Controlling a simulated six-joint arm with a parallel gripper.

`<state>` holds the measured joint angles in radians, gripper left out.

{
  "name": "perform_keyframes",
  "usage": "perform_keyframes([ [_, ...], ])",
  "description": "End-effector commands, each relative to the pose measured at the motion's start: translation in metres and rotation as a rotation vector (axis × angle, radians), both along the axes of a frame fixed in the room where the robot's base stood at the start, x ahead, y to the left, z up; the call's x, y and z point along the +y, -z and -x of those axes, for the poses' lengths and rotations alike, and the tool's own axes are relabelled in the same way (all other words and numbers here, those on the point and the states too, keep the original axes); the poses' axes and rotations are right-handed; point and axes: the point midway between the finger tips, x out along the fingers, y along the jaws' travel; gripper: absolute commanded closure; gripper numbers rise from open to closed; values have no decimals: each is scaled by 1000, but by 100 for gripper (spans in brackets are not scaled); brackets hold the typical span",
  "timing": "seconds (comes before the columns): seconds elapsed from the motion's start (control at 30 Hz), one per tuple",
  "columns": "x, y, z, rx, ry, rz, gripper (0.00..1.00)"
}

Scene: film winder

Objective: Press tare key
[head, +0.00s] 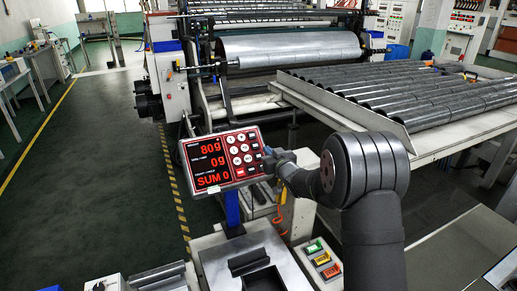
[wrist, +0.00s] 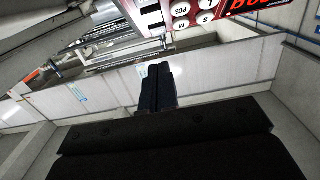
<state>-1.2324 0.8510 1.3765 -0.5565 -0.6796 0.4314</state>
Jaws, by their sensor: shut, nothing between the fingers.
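A tilted scale panel (head: 221,158) stands on a blue post, with red readings of 80g, 0g and SUM 0. Its round white keys (head: 238,150) sit on the right half; the labels are too small to tell which is tare. My gripper (head: 270,160) is at the panel's right edge, partly hidden by my arm. In the wrist view the panel (wrist: 190,12) shows upside down and cut off at the top. There my gripper (wrist: 157,68) is shut and empty, its tips below the keys in the picture; contact cannot be told.
Below the panel is a grey scale platform (head: 245,262) with dark blocks on it. A large roller machine (head: 290,48) and a roller table (head: 400,95) fill the back. The floor at left is clear.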

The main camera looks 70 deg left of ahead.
Motion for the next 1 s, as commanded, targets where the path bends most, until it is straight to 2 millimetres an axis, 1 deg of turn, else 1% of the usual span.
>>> perform_keyframes([
  [0.03, 10, 1, 1, -1, -2, -1, 100],
  [0.1, 23, 2, 1, 0, -1, 0, 100],
  [0.33, 63, 4, 0, 0, 0, -1, 100],
  [0.37, 67, 6, 1, 0, -1, 0, 100],
  [0.4, 70, 12, 1, 1, -1, 1, 100],
  [0.57, 82, 25, 0, 1, 0, 1, 100],
  [0.7, 87, 31, 0, 1, 0, 1, 100],
  [1.0, 89, 33, 0, 1, 0, 0, 100],
])
